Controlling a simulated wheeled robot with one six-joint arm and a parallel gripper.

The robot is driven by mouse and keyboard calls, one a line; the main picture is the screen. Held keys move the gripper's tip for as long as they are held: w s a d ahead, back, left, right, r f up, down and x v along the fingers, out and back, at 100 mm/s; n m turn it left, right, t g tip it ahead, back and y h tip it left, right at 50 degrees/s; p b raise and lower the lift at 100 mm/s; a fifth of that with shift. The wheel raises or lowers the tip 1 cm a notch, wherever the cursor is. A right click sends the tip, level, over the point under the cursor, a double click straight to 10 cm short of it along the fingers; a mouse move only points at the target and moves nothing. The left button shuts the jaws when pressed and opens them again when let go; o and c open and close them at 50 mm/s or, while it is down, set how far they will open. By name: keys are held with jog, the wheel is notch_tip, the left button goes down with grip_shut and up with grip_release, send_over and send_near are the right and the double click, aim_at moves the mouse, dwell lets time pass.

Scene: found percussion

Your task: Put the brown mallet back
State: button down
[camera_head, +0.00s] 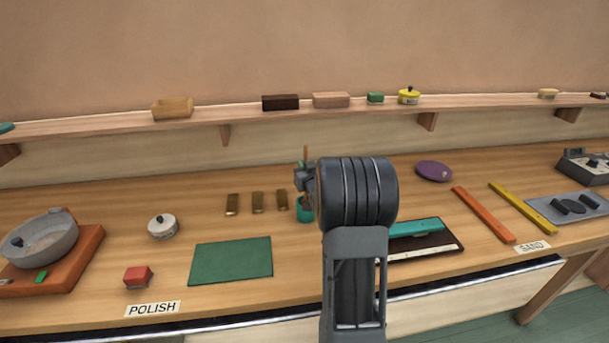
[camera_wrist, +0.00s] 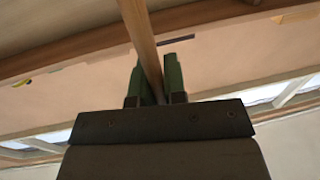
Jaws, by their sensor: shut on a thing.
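A thin brown stick, which looks like the handle of the brown mallet (camera_head: 305,154), stands upright above my gripper (camera_head: 305,181) in the head view. In the wrist view the wooden handle (camera_wrist: 142,38) runs between the two green fingers of my gripper (camera_wrist: 154,82), which is shut on it. A teal cup (camera_head: 305,214) stands on the bench directly below my gripper. The mallet's lower end is small and partly hidden near the cup's mouth, so I cannot tell whether it is inside or just above.
Several brass bars (camera_head: 257,203) lie close left of the cup. A green mat (camera_head: 231,261) lies in front. My arm hides the bench just right of the cup; a dark tray with a teal block (camera_head: 416,229) shows beyond it. The shelf (camera_head: 220,116) runs behind.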

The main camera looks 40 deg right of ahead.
jog(key=shift+f, duration=1.55)
jog(key=c, duration=1.2)
grip_release()
jog(key=shift+r, duration=0.2)
jog(key=b+v, duration=0.2)
jog(key=v, duration=1)
jog(key=s+a+g+y, duration=0.1)
jog(key=a+g+y, duration=0.1)
jog(key=a+g, duration=0.65)
jog(key=s+a+n+g+y, duration=0.1)
jog(key=s+a, duration=0.3)
jog(key=a, duration=0.1)
jog(key=s+a+n+g+y, duration=0.1)
jog(key=s+a+g, duration=0.1)
jog(key=s+a, duration=0.3)
jog(key=s+a+n+g+y, duration=0.1)
jog(key=s+a+g, duration=0.1)
jog(key=s+a, duration=0.2)
jog(key=shift+s+a+f+n, duration=0.3)
jog(key=shift+a+f, duration=0.1)
jog(key=shift+a, duration=0.2)
